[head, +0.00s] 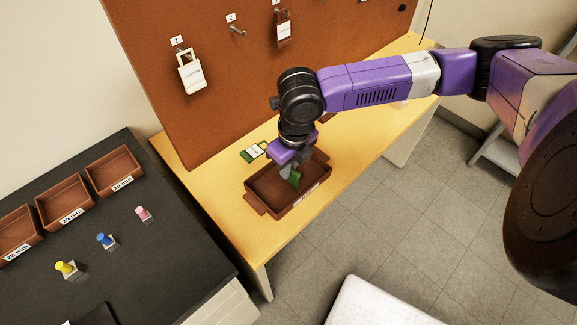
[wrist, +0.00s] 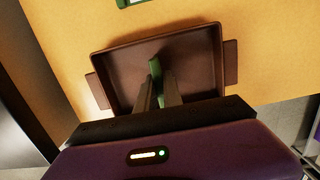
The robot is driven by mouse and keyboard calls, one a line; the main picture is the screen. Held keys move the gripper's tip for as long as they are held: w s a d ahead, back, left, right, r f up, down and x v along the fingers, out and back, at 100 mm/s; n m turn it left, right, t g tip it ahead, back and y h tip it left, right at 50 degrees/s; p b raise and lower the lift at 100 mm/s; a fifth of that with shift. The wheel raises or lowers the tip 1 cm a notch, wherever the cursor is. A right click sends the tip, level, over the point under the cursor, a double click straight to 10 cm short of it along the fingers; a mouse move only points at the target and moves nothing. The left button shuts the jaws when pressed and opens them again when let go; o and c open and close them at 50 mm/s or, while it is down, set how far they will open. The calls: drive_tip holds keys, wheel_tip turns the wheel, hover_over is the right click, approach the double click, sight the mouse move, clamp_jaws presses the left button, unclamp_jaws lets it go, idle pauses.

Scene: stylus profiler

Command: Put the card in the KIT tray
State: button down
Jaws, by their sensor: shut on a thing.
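My gripper (head: 288,168) points down over the brown tray (head: 262,200) on the yellow bench. It is shut on a green card (head: 294,178), which hangs on edge between the fingers. In the wrist view the card (wrist: 155,70) shows edge-on between the fingertips (wrist: 160,88), within the outline of the tray (wrist: 112,65). I cannot tell whether the card touches the tray floor. The tray's front label is partly visible but too small to read surely. No other thing shows inside the tray.
Another green card with a white label (head: 254,151) lies on the bench behind the tray. A brown pegboard (head: 215,100) with numbered hooks and hanging tags rises behind. A black table (head: 110,225) at left holds small brown trays (head: 65,203) and coloured knobbed pieces (head: 105,241). The bench's left front is clear.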

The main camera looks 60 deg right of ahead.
drive_tip(key=shift+f, duration=0.15)
drive_tip(key=c, duration=1.5)
unclamp_jaws()
